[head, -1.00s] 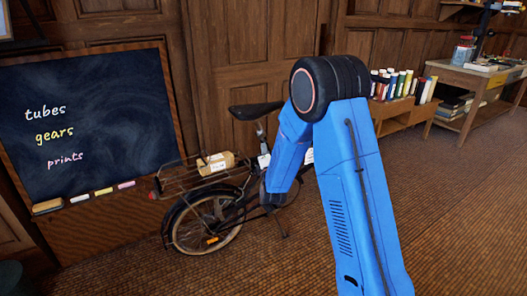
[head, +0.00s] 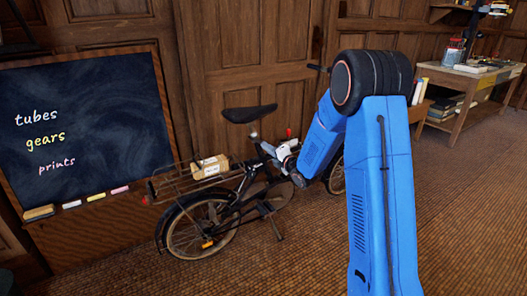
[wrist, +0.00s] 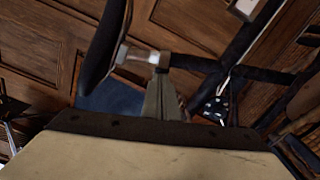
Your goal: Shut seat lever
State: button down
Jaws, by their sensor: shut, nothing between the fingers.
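The bicycle's black saddle (head: 250,113) stands on its post in the middle of the head view. The saddle (wrist: 103,48) is also at the upper left of the wrist view, with a short bright metal part of the seat post (wrist: 140,56) beside it. My gripper (wrist: 165,90) is shut and empty, its fingers close to the post where it meets the dark frame tube (wrist: 198,65). I cannot tell whether they touch. In the head view my gripper (head: 270,148) is beside the frame just below the saddle. I cannot make out the seat lever clearly in either view.
The rear rack (head: 180,185) carries a small labelled parcel (head: 209,167). A chalkboard (head: 85,130) stands at the left. A workbench (head: 465,85) stands at the back right. The floor (head: 450,220) at the right is clear.

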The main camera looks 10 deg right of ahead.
jog(key=w+d+r+n+g+y, duration=0.1)
jog(key=w+d+n+g+y, duration=0.3)
jog(key=n+g+y, duration=0.2)
jog(key=shift+w+d+r+n+g+y, duration=0.15)
jog(key=shift+w+r+n+g+y, duration=0.25)
jog(key=shift+g, duration=0.8)
jog(key=shift+s, duration=0.2)
